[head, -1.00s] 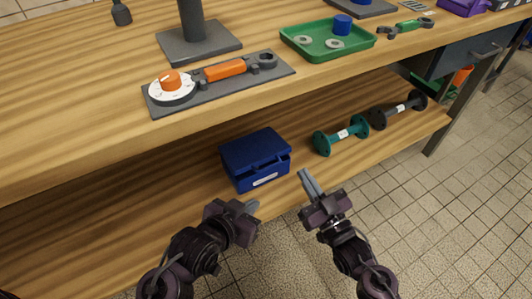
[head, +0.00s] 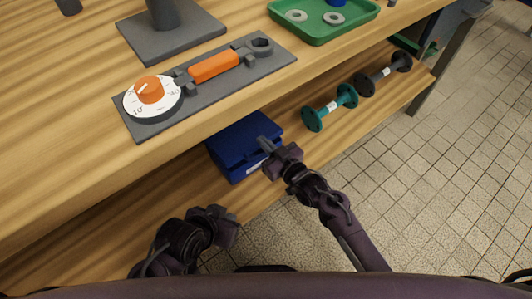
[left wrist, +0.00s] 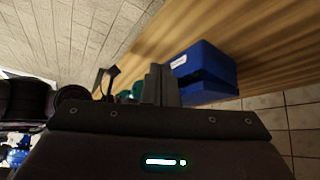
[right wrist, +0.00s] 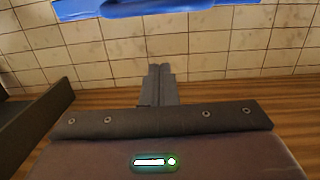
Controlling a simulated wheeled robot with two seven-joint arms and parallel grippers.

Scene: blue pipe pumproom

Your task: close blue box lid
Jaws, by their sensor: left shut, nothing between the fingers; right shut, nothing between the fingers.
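The blue box (head: 232,146) sits on the lower wooden shelf, partly under the tabletop edge in the head view. In the left wrist view the blue box (left wrist: 207,70) shows a dark gap between its two parts, so its lid looks not fully down. My right gripper (head: 265,144) is shut and empty, its fingertips overlapping the box's right side in the head view; I cannot tell if they touch. The right wrist view shows a blue edge of the box (right wrist: 150,10) beyond the fingers. My left gripper (head: 226,222) is shut and empty, lower, in front of the shelf.
The tabletop (head: 60,100) overhangs the shelf and carries a plate with an orange dial (head: 150,92) and a green tray (head: 320,30). A teal pipe piece (head: 330,108) and a dark one (head: 384,74) lie on the shelf right of the box. Tiled floor is free in front.

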